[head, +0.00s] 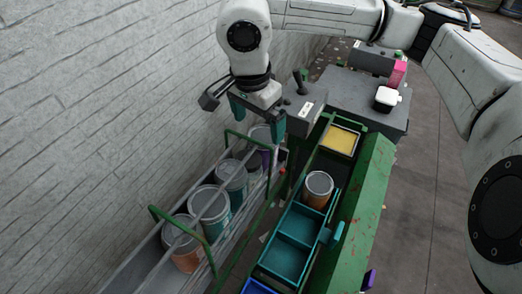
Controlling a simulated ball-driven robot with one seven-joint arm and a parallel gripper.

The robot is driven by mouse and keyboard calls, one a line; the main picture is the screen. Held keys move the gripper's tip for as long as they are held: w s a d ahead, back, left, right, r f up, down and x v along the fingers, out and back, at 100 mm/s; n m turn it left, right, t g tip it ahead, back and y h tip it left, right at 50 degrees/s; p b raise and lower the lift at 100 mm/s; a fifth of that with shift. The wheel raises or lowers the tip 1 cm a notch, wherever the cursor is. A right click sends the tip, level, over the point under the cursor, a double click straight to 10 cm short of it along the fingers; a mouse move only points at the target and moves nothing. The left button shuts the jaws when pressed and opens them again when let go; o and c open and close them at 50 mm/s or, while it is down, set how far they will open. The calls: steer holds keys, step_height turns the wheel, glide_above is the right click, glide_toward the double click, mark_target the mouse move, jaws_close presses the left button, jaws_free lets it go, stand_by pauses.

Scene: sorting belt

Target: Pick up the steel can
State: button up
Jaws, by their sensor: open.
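Several cans with grey metal lids stand in a row in a grey chute along the wall. The nearest has an orange-brown body (183,257), and teal-bodied cans (209,203) stand behind it. A can with a purple band (264,155) stands at the far end, partly hidden by my gripper. Another can (318,190), with a grey lid and orange-brown body, stands upright in the tray row. Which one is the steel can, I cannot tell. My gripper (259,128) points down with teal fingers apart, over the far end of the chute. It appears to hold nothing.
Green hoop rails (225,142) rise over the chute. The tray row holds a yellow compartment (341,139), teal compartments (296,225) and a blue one (258,287). A green side panel (362,205) borders it. A grey bench (345,92) with a pink item (397,73) stands behind.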

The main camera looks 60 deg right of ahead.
mark_target(263, 136)
steer(key=f, duration=0.1)
steer(key=f+p, duration=0.1)
steer(key=f, duration=0.1)
steer(key=d+f+p, duration=0.1)
steer(key=shift+s+f, duration=0.35)
steer(key=shift+f, duration=0.7)
steer(key=shift+c, duration=0.2)
steer(key=c, duration=1.2)
steer(key=shift+r, duration=0.1)
